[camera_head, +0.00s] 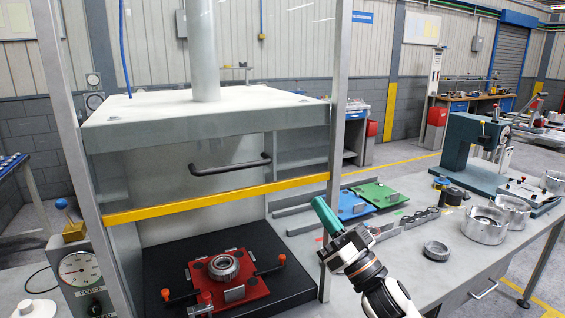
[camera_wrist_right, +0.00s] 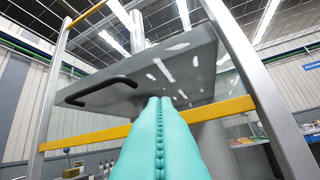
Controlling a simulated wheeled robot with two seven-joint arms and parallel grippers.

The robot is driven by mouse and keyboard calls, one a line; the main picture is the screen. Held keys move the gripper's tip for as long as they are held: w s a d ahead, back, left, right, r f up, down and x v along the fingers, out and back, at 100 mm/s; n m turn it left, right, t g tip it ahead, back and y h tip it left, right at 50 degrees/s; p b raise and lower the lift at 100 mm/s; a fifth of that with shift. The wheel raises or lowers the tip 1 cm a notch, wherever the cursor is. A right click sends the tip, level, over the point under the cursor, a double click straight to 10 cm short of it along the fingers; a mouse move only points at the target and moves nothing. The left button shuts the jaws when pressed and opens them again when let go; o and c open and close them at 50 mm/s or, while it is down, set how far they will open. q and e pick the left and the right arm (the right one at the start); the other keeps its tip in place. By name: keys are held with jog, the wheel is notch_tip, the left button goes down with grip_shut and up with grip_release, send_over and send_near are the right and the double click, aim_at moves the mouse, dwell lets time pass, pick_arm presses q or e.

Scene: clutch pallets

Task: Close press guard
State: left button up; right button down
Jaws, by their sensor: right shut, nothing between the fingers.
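The press guard is a clear panel between grey posts, with a yellow bar (camera_head: 225,198) along its lower edge and a dark handle (camera_head: 230,164) above the bar. The bar is well above the press bed, leaving a gap below it. In the right wrist view, the handle (camera_wrist_right: 100,91) is to the left of the fingers and the yellow bar (camera_wrist_right: 85,138) runs behind them. The fingers (camera_wrist_right: 160,125) lie together in the wrist view. My left gripper is not in view.
A red fixture (camera_head: 232,286) with a metal ring stands on the black press bed (camera_head: 170,245). A gauge box (camera_head: 80,275) is at the left. Blue (camera_head: 350,205) and green (camera_head: 380,194) plates and several metal parts lie on the bench at right.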

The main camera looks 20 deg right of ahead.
aim_at(282, 163)
notch_tip(282, 163, up, 6)
jog(key=s+n+g+y, duration=0.25)
jog(key=n+y, duration=0.35)
jog(key=y, duration=0.3)
jog(key=a+p+x, duration=0.1)
jog(key=p+x, duration=0.5)
jog(key=x, duration=0.5)
jog(key=shift+n+g+y, duration=0.3)
jog(key=shift+g, duration=0.05)
jog(key=f, duration=0.3)
jog(key=w+a+f, duration=0.1)
jog(key=shift+f, duration=0.35)
notch_tip(282, 163, down, 25)
jog(key=b, duration=1.6)
jog(key=shift+b, duration=0.35)
jog(key=shift+r, duration=0.1)
